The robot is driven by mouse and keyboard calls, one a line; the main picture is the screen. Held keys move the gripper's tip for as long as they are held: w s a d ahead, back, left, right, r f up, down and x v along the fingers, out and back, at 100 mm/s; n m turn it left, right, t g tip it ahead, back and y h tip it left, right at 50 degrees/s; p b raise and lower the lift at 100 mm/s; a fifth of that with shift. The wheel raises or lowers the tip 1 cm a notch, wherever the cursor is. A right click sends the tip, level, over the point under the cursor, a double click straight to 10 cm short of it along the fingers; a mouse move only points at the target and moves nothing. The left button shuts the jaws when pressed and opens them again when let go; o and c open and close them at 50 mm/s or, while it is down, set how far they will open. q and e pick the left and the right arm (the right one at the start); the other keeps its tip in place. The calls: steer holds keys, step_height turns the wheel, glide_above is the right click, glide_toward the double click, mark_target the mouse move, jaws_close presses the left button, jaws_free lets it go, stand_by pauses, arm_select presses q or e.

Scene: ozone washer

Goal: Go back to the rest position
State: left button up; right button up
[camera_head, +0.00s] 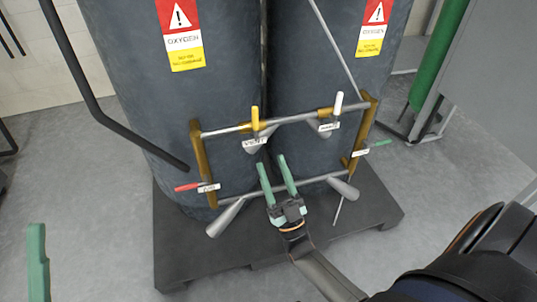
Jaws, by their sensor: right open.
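My right gripper (273,162) is open, with its two green fingers pointing up and a gap between them. Nothing shows between the fingers. It is in front of the lower pipe of the valve frame (225,197); I cannot tell whether it touches the pipe. Of my left gripper, only one green finger (38,262) shows at the lower left edge, so its opening is hidden. The valve frame carries a yellow handle (255,118), a white handle (338,104), a red handle (187,187) and a green handle (381,143).
Two dark oxygen tanks (185,110) stand behind the frame on a black pallet (185,255). A black bent tube (80,75) runs down the left. A green cylinder (436,55) and a grey panel (495,75) are at the right. Grey floor (100,230) is clear at the left.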

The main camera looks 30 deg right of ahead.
stand_by(0.6)
steer(key=s+a+r+n+g+y, duration=0.2)
steer(key=s+a+r+n+y, duration=0.3)
steer(key=r, duration=0.3)
steer(key=s+a+r+n+g+y, duration=0.1)
steer(key=s+a+r+n+y, duration=0.3)
steer(key=r+y, duration=0.35)
steer(key=s+a+r+n+g+y, duration=0.2)
steer(key=s+a+r+n+y, duration=0.15)
steer(key=a+r+y, duration=0.4)
steer(key=w+d+m+g+h+p, duration=0.1)
steer(key=w+d+m+h+p, duration=0.25)
steer(key=w+h+p, duration=0.45)
arm_select(q)
steer(key=w+a+f+n+g+y+p, duration=0.35)
steer(key=w+n+y+p, duration=0.35)
steer(key=y+p, duration=0.35)
steer(key=s+a+f+n+g+y+p, duration=0.1)
steer(key=s+f+n+g+y+p, duration=0.1)
steer(key=s+f+g+p, duration=0.7)
steer(key=shift+s+a+f+n+p, duration=0.2)
steer(key=shift+n+p, duration=0.3)
steer(key=shift+p, duration=2.8)
arm_select(e)
steer(key=s+d+f+m+g+h, duration=0.3)
steer(key=s+f+m+g+h, duration=0.2)
steer(key=s+f+g, duration=0.5)
steer(key=shift+s+f+m+g+h, duration=0.15)
steer(key=shift+f+m+g+h, duration=0.15)
steer(key=shift+f+g+h, duration=0.6)
